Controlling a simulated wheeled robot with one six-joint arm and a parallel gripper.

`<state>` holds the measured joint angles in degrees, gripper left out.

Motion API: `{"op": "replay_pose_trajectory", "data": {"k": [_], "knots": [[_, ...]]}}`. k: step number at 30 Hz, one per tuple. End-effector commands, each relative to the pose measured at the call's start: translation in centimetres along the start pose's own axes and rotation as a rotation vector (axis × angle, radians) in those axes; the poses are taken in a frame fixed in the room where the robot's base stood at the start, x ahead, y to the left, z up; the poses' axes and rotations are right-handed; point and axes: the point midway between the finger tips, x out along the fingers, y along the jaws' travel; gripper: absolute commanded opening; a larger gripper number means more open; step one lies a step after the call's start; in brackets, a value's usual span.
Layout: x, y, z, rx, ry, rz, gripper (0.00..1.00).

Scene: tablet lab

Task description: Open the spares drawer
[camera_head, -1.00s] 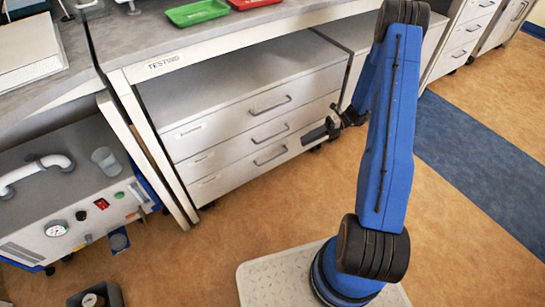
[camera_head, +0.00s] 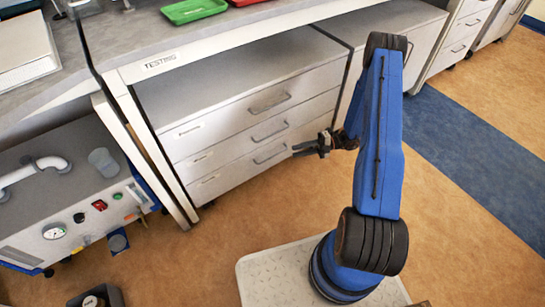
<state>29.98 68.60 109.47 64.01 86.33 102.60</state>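A white drawer unit under the bench has three closed drawers: top (camera_head: 240,112), middle (camera_head: 225,149) and bottom (camera_head: 225,177). Each has a grey bar handle: top (camera_head: 270,104), middle (camera_head: 269,132), bottom (camera_head: 270,155). Small labels sit at the left of the fronts, too small to read, so I cannot tell which is the spares drawer. My gripper (camera_head: 298,150) is in front of the unit's right part, to the right of the bottom handle in the picture. Its dark fingers look parted and empty, pointing left. Its distance from the fronts is unclear.
The bench (camera_head: 215,42) marked TESTING overhangs the unit, with a green tray (camera_head: 194,10) on top. A bench leg (camera_head: 150,150) and a grey machine (camera_head: 75,195) stand at left. More cabinets (camera_head: 415,50) stand at right. The floor (camera_head: 235,225) before the drawers is clear.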

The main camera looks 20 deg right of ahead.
Motion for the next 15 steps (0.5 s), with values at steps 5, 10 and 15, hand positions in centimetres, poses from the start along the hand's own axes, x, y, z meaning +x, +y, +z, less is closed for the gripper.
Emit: {"op": "replay_pose_trajectory", "data": {"k": [5,10,15], "knots": [[3.3,0.0,-0.1,0.001,0.004,0.0,0.26],[6.3,0.0,-0.1,-0.001,0.004,0.0,0.26],[9.2,0.0,-0.1,0.0,0.004,-0.001,0.26]]}}
